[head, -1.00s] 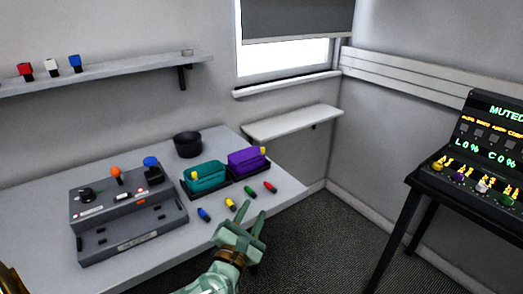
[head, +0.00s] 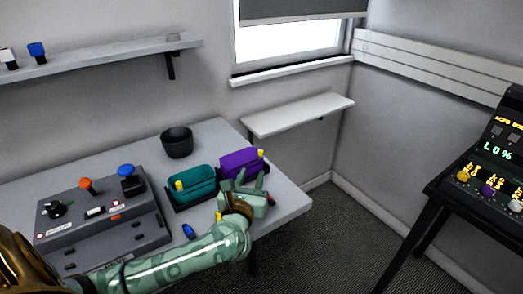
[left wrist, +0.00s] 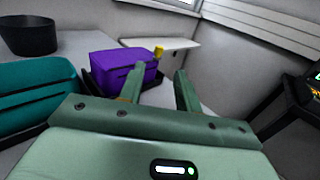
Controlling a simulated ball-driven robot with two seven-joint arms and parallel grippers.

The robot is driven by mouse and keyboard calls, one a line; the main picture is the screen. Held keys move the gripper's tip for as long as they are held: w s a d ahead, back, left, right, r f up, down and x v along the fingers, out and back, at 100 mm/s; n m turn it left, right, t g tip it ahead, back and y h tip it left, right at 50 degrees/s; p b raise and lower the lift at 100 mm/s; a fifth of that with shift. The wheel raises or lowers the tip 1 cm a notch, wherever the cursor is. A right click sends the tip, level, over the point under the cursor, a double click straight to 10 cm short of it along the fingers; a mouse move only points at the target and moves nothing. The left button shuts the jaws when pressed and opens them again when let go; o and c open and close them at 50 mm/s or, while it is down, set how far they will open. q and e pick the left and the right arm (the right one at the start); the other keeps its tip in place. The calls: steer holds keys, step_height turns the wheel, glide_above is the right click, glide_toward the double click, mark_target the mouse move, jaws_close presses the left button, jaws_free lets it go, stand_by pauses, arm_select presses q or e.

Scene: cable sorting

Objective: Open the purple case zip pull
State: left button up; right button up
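The purple case (head: 236,162) sits in a dark tray at the back right of the table, and its yellow zip pull (head: 260,154) is at its right end. In the left wrist view the purple case (left wrist: 118,70) is left of centre, with the yellow zip pull (left wrist: 158,50) at its far right top. My left gripper (head: 252,182) is open and empty, just in front of the case. In the left wrist view the pull shows beyond the gap between its fingers (left wrist: 160,72); I see no contact. My right gripper is out of view.
A teal case (head: 192,186) with a yellow pull sits left of the purple one. A black bowl (head: 177,142) stands behind them, and a grey control box (head: 100,218) is at left. A blue plug (head: 189,231) lies in front. A wall shelf (head: 298,115) is at back right.

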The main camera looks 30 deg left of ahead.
mark_target(260, 153)
arm_select(q)
steer(key=b+x, duration=0.2)
steer(key=x, duration=0.9)
steer(key=shift+w+a+f+b, duration=0.15)
steer(key=shift+w+b, duration=0.05)
steer(key=shift+b, duration=0.15)
steer(key=shift+w+a, duration=0.15)
steer(key=shift+w, duration=0.3)
